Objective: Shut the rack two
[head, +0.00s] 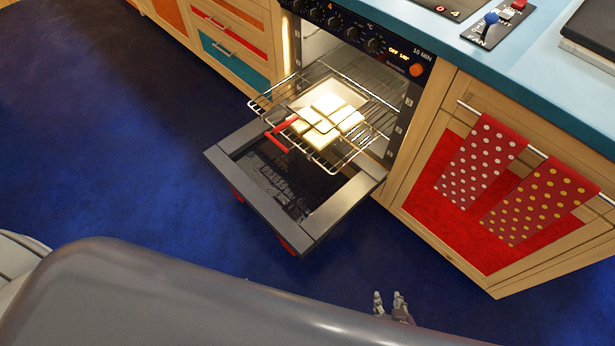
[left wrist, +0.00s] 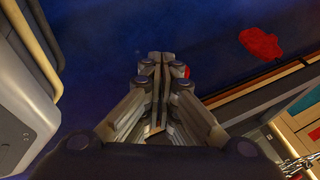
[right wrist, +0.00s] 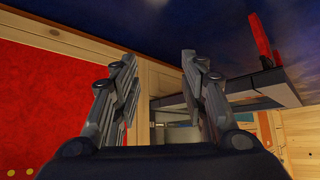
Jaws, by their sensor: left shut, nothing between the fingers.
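A wire rack (head: 262,104) is slid partly out of the oven (head: 315,50), over the lowered oven door (head: 335,212). Pale square slices (head: 327,104) rest on it, and a red piece (head: 277,140) is at its front edge. My right gripper (head: 388,299) is low in front of the oven, apart from door and rack. It is open and empty in the right wrist view (right wrist: 160,65), with the grey door (right wrist: 265,92) at right. My left gripper (left wrist: 163,62) is shut and empty above the blue floor. It is not visible in the head view.
A cabinet with a red panel (head: 440,190) and two dotted towels (head: 482,160) on a rail stands right of the oven. Drawers (head: 235,55) are at left. The blue floor (head: 110,140) is clear.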

